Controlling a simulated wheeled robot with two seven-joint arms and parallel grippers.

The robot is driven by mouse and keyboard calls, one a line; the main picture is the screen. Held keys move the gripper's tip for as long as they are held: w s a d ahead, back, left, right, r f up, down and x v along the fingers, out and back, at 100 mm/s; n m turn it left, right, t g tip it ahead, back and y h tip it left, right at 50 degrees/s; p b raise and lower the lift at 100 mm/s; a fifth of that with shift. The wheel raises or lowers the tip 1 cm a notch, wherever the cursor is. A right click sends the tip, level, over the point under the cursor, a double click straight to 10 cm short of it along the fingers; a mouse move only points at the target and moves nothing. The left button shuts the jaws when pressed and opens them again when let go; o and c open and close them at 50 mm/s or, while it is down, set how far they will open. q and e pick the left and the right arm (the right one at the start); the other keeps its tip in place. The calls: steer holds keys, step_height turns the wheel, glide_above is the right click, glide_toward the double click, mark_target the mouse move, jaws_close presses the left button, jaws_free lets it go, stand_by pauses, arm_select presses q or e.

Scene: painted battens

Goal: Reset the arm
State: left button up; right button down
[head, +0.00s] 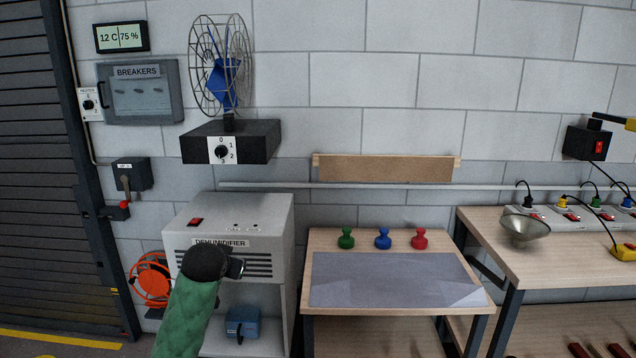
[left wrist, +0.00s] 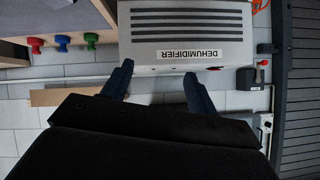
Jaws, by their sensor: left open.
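My left arm, in a green sleeve with a black wrist, comes up from the bottom of the head view. Its gripper (head: 237,268) is small and partly hidden by the wrist there, in front of the grey dehumidifier (head: 243,213). In the left wrist view my left gripper (left wrist: 158,84) has its two dark fingers spread apart with nothing between them. The dehumidifier (left wrist: 190,30) lies beyond the fingertips and appears upside down. I cannot tell the exact gap to it. My right gripper is in neither view.
A wooden table (head: 315,242) right of the dehumidifier holds a grey mat (head: 385,280) and green (head: 346,238), blue (head: 383,238) and red (head: 419,239) knobs. A workbench (head: 480,223) stands farther right. A caged fan (head: 222,75) is above the dehumidifier.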

arm_select(q)
steer(key=s+d+f+g, duration=0.2)
steer(key=s+f+g, duration=0.1)
steer(key=s+f, duration=1.1)
steer(key=s+d+f+g+h, duration=0.1)
steer(key=s+d+f+g, duration=0.2)
steer(key=s+f, duration=1.1)
steer(key=s+d+f+g, duration=0.2)
steer(key=s+f, duration=1.1)
steer(key=s, duration=0.8)
steer(key=shift+s+d+f+n+g+h, duration=0.2)
steer(key=shift+s+f+n+g+h, duration=0.15)
steer(key=shift+g, duration=0.55)
